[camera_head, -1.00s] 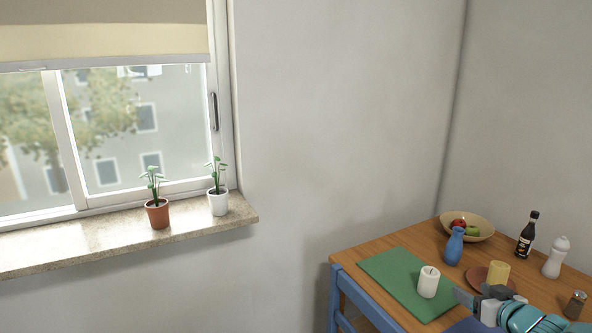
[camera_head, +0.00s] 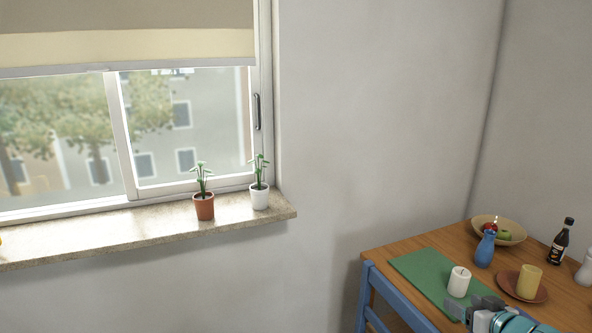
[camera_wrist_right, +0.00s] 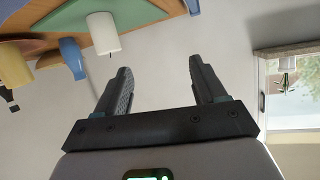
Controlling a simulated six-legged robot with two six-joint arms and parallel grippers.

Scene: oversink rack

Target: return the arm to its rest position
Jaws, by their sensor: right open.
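My right gripper (camera_head: 462,308) is at the bottom right of the head view, low in the picture just below the white candle (camera_head: 459,282). In the right wrist view its two dark fingers (camera_wrist_right: 160,68) stand apart with nothing between them. That view looks tilted, with the table edge and the white candle (camera_wrist_right: 103,34) at the upper left, beyond the fingers and apart from them. My left gripper is not in view.
The wooden table (camera_head: 395,249) carries a green mat (camera_head: 425,268), a blue vase (camera_head: 485,250), a fruit bowl (camera_head: 481,221), a yellow candle (camera_head: 529,281) on a plate and a dark bottle (camera_head: 560,243). Two potted plants stand on the windowsill (camera_head: 120,234). The wall between is bare.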

